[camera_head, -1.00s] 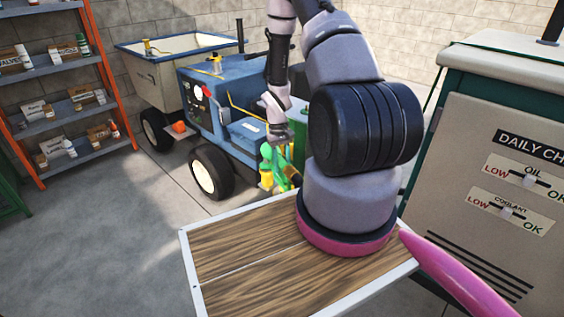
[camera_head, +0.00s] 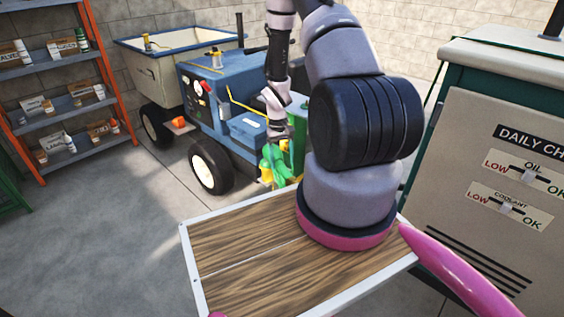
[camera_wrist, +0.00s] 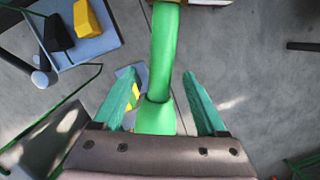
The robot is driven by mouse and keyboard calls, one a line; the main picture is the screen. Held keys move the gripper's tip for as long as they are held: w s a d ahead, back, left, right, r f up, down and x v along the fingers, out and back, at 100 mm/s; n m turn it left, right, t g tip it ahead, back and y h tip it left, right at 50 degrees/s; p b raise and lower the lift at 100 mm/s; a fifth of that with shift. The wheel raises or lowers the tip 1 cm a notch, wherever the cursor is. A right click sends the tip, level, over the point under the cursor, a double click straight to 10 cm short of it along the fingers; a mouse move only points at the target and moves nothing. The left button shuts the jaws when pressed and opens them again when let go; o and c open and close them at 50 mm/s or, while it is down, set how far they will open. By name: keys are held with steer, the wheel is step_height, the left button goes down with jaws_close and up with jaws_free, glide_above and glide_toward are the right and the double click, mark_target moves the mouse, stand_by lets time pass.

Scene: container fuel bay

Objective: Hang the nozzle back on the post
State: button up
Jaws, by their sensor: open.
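My gripper (camera_wrist: 160,85) is open in the wrist view, with one teal finger on each side of a bright green nozzle (camera_wrist: 164,55). The nozzle runs between the fingers, with a visible gap on both sides near the tips. In the head view my gripper (camera_head: 273,163) is small, beside the blue tractor's front, and the nozzle and fingers merge into one green patch. I cannot pick out the post with certainty; a green upright (camera_head: 298,128) stands just behind the gripper, partly hidden by my arm.
A blue tractor (camera_head: 245,130) with a trailer (camera_head: 180,65) stands behind the gripper. A grey cabinet (camera_head: 490,120) is at right and orange shelving (camera_head: 60,65) at left. Clear floor (camera_head: 110,220) lies at left. The wrist view shows a blue-grey surface (camera_wrist: 95,45) with yellow and black blocks.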

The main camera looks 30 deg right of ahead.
steer(key=v, duration=1)
steer(key=shift+r, duration=0.15)
